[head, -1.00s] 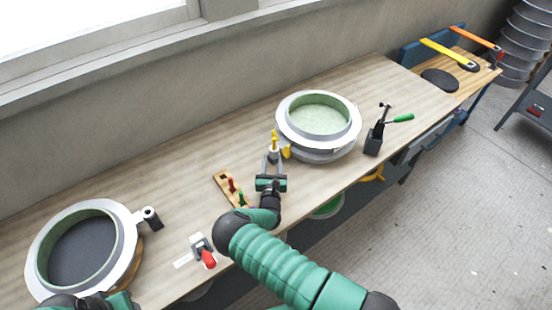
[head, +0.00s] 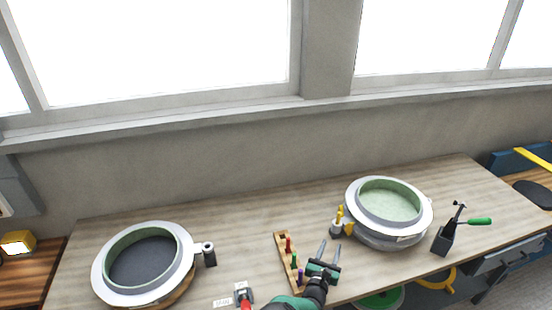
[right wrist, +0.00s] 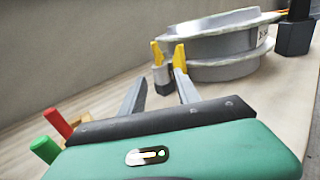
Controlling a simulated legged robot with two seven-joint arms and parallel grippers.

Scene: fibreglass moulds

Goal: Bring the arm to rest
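My right gripper (head: 329,246) hangs over the workbench (head: 245,225), just right of a small wooden rack. Its two grey fingers are apart with nothing visible between them. It also shows in the right wrist view (right wrist: 158,82), with the fingers spread in front of a small grey holder (right wrist: 162,73) and yellow-handled tools. That holder (head: 337,231) stands beyond the fingertips in the head view and looks apart from them. My left gripper is outside the head view.
A round mould (head: 388,240) stands close behind and right of the gripper. Another mould (head: 120,290) is at left. The rack (head: 283,243) holds coloured-handled tools. A dark tool holder (head: 442,241) stands near the right front edge. The bench's back strip is clear.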

